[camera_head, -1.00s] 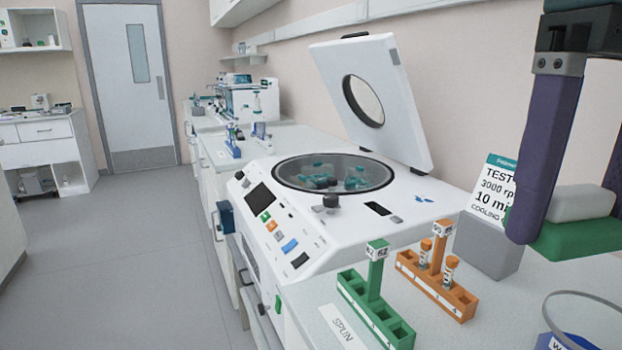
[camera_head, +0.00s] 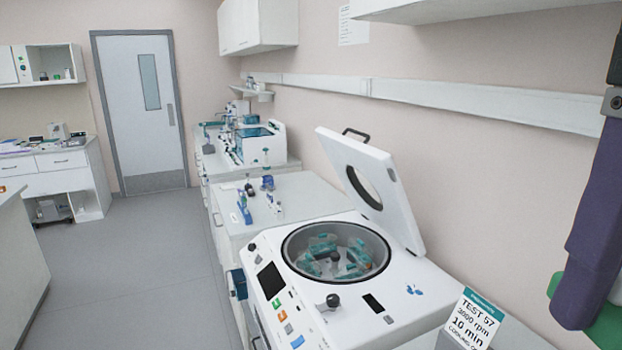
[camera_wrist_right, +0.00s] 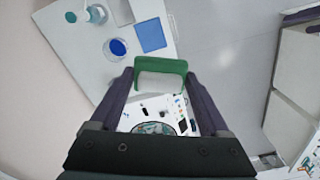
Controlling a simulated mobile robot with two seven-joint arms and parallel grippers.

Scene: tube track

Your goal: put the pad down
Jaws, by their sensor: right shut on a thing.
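The pad, green with a pale grey-white layer, shows in the right wrist view (camera_wrist_right: 160,68) between my fingertips. Part of its green side shows at the right edge of the head view (camera_head: 607,332). My right gripper (camera_wrist_right: 160,82) is shut on it, one purple finger on each side. The pad is held in the air, above and past the centrifuge; I see no contact with a surface. My left gripper is in neither view.
The centrifuge (camera_head: 402,318) stands with its lid (camera_head: 385,215) raised. A sign (camera_head: 470,320) stands to its right. The wrist view shows a white counter (camera_wrist_right: 75,48) with a blue square (camera_wrist_right: 150,35), a blue round item (camera_wrist_right: 118,47) and a teal container (camera_wrist_right: 97,14). Floor (camera_wrist_right: 232,30) lies beside it.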

